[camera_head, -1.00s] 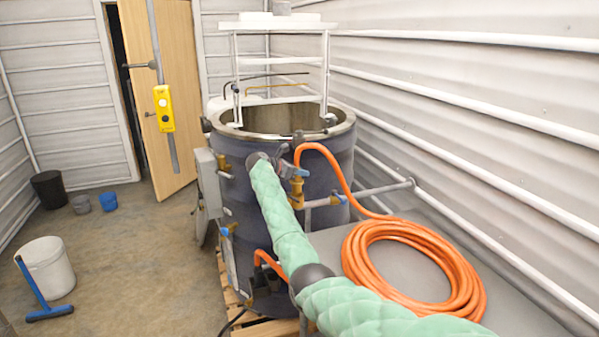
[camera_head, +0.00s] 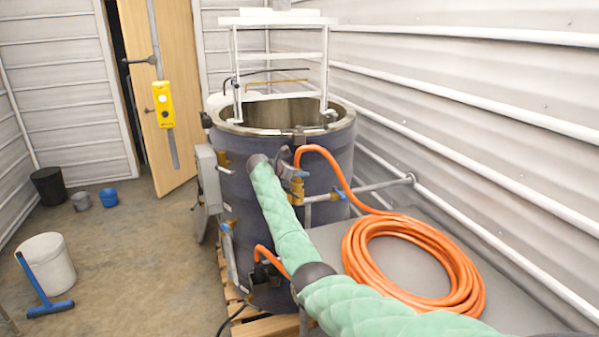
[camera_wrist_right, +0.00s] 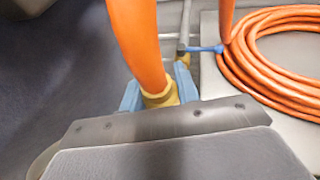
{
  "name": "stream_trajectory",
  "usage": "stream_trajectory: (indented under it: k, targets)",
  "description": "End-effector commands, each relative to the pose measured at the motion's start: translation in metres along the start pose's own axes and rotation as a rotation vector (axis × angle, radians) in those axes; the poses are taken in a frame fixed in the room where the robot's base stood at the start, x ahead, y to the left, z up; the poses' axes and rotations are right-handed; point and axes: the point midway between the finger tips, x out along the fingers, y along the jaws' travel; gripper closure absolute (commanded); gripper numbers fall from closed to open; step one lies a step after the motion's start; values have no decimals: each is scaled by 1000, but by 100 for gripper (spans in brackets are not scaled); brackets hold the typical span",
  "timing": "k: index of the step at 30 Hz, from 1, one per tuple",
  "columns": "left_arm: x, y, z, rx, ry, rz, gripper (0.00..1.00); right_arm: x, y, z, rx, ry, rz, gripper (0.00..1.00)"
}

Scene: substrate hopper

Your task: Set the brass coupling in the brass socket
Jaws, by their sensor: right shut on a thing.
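My right gripper (camera_head: 299,174) is at the front of the dark drum, with its blue fingers shut on the brass coupling (camera_wrist_right: 160,96) at the end of the orange hose (camera_wrist_right: 138,40). The hose rises from the coupling in the right wrist view. In the head view the hose (camera_head: 335,165) arches over to the right. A brass fitting (camera_head: 296,191), which looks like the socket, shows just below the fingers on the pipework. The gripper body hides the coupling's lower end, so I cannot tell whether it is seated. My left gripper is not in view.
The dark drum (camera_head: 275,215) stands on a wooden pallet (camera_head: 265,326). A coil of orange hose (camera_head: 461,275) lies on the grey surface (camera_head: 505,300) at right. A blue-handled valve (camera_head: 341,196) sits on the pipe. A white bucket (camera_head: 47,262) and squeegee (camera_head: 40,290) stand at left.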

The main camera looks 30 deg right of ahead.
Motion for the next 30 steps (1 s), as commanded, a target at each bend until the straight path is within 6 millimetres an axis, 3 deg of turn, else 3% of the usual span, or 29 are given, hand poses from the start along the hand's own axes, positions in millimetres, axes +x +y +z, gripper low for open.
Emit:
stream_trajectory:
  k: [17, 30]
  targets:
    - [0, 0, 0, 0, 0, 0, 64, 1, 0, -2, 1, -1, 0, 94]
    - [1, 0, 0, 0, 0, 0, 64, 6, 0, -15, 0, 0, -1, 94]
